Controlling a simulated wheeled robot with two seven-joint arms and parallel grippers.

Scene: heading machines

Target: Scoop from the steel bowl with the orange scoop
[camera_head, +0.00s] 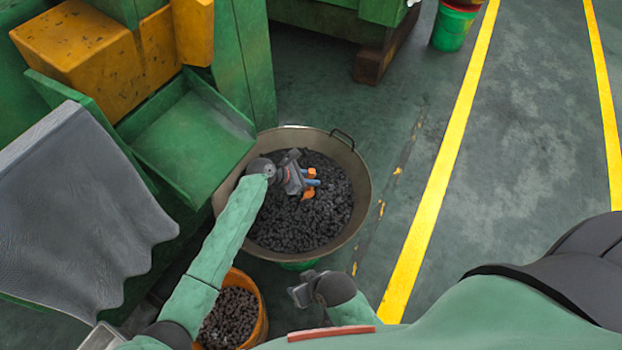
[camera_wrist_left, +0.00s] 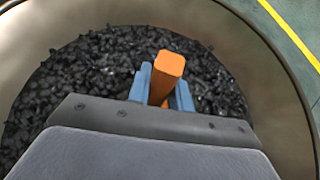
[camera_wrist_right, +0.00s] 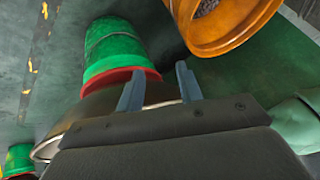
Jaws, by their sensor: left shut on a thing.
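My left gripper (camera_head: 313,182) is over the inside of the bowl, shut on the orange scoop (camera_head: 308,194). In the left wrist view the scoop's orange handle (camera_wrist_left: 167,75) sits between the blue fingers, above the dark pieces. The scoop's far end is hidden, so I cannot tell whether it touches them. My right gripper (camera_head: 298,294) is outside the bowl, near its front. In the right wrist view its blue fingers (camera_wrist_right: 160,88) are apart with nothing between them.
An orange bucket (camera_head: 263,318) with small pieces stands in front of the bowl. A green machine with a sloping chute (camera_head: 190,140) and a grey sheet (camera_head: 75,215) are at left. A green bucket (camera_head: 451,30) stands at the back. The floor right of the bowl is clear.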

